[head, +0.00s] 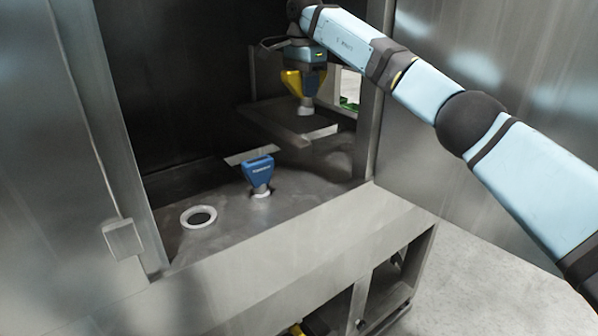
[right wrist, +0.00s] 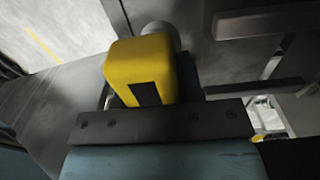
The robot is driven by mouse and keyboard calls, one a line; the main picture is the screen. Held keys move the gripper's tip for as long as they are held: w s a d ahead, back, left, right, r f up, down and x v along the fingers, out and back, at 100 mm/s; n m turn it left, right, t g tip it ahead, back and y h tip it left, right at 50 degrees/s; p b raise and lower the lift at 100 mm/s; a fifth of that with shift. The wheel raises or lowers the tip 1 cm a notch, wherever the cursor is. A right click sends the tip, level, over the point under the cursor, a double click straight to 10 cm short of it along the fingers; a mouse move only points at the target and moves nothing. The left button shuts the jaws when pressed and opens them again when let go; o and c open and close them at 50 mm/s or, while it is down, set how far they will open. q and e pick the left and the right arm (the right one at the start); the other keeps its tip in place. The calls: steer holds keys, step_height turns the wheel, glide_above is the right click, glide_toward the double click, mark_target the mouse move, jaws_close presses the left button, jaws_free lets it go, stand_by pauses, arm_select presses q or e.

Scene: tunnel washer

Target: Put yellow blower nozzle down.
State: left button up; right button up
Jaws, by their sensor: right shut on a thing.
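The yellow blower nozzle (head: 291,82) is in my right gripper (head: 305,74), inside the metal cabinet at its back right. Its pale round end (head: 306,107) points down, above or close to a grey raised plate; I cannot tell whether it touches. In the right wrist view the yellow nozzle (right wrist: 140,66) fills the space just beyond the gripper's dark bar, with its grey round end away from me. My right gripper is shut on it; the fingertips are partly hidden. My left gripper is in neither view.
A blue nozzle (head: 259,172) stands upright on the metal counter (head: 225,245). An empty white ring (head: 198,217) around a dark hole is to its left. The raised plate (head: 270,116) is behind. The cabinet's right post (head: 372,125) is close to my right forearm. The counter's front strip is clear.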

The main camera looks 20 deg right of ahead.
mark_target(305, 112)
step_height(305, 112, down, 18)
steer(key=shift+f+p, duration=0.1)
steer(key=shift+p, duration=1.05)
steer(key=shift+f, duration=0.1)
steer(key=o, duration=1)
steer(key=shift+f, duration=0.1)
steer(key=shift+o, duration=0.2)
steer(key=shift+r, duration=0.2)
step_height(305, 112, up, 12)
steer(key=shift+b, duration=1.15)
